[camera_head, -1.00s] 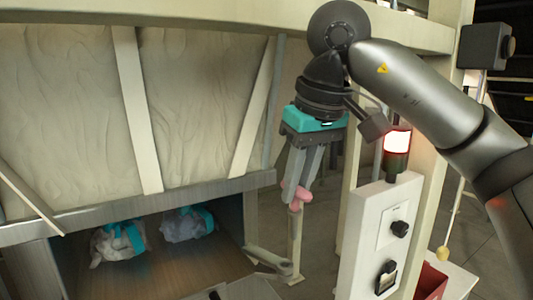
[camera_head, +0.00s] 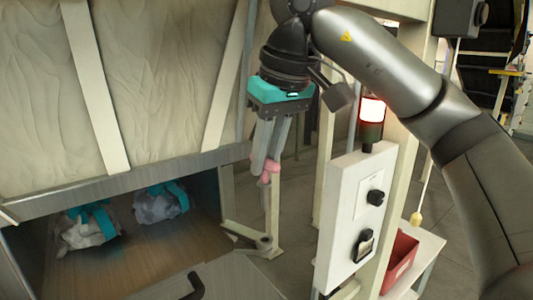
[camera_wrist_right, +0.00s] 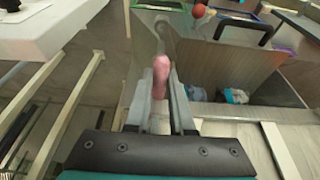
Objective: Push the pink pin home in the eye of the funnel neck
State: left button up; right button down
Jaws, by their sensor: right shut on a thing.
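The pink pin (camera_head: 266,168) is held between the fingertips of my right gripper (camera_head: 265,172). My right gripper points down, shut on the pin, in front of a pale post at the right edge of the chute. In the right wrist view the pin (camera_wrist_right: 160,75) stands out beyond the fingers. A metal eye bracket (camera_head: 262,242) sits low at the right of the chute mouth, below the pin and apart from it. The funnel (camera_head: 165,75) is the large pale panelled hopper at the left. My left gripper is not in view.
Two grey bags with teal straps (camera_head: 160,203) lie on the wooden chute floor. A white control box (camera_head: 352,215) with black knobs and a red-lit lamp (camera_head: 371,115) stands right of the gripper. A red bin (camera_head: 400,258) sits behind it.

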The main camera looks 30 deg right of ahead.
aim_at(266, 183)
notch_tip(266, 183, down, 4)
jog(key=b, duration=0.3)
jog(key=shift+f, duration=0.3)
dwell(0.9)
jog(key=shift+f+b, duration=2.45)
jog(key=shift+f, duration=0.55)
jog(key=c, duration=0.7)
grip_release()
jog(key=p+v, duration=0.6)
jog(key=v, duration=0.9)
jog(key=shift+r, duration=0.1)
